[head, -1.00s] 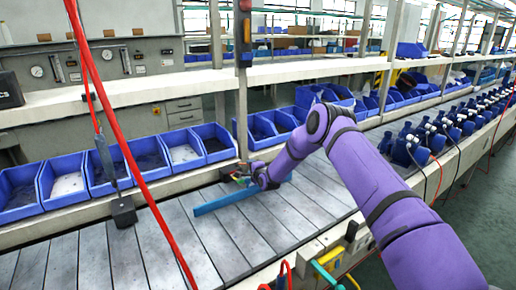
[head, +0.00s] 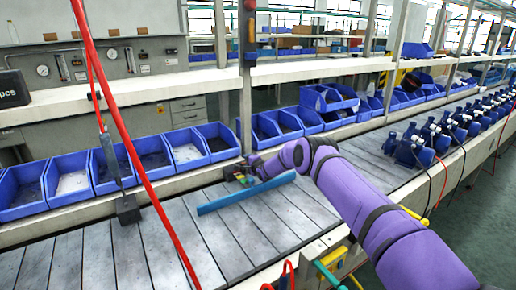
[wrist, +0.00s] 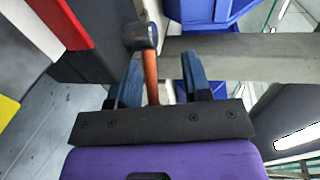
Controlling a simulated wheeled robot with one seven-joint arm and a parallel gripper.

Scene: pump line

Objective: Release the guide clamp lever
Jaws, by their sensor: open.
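The guide clamp (head: 239,173) is a small dark fitting with red, yellow and green bits at the far edge of the slatted line. The long blue guide bar (head: 246,194) lies just in front of it. In the wrist view the lever shows as an orange-brown rod (wrist: 151,78) with a dark rounded knob (wrist: 141,36). My gripper (wrist: 163,75) is open, its two blue fingers on either side of the rod in the picture. The rod appears nearer the left finger, and I see no clear contact. In the head view my gripper (head: 251,172) is small beside the clamp.
A dark block with a red top (wrist: 65,20) is close on the left in the wrist view. Blue bins (head: 187,149) line the far side. An upright post (head: 246,90) rises behind the clamp. Red hoses (head: 137,165) hang at the left. The slats (head: 150,245) are mostly clear.

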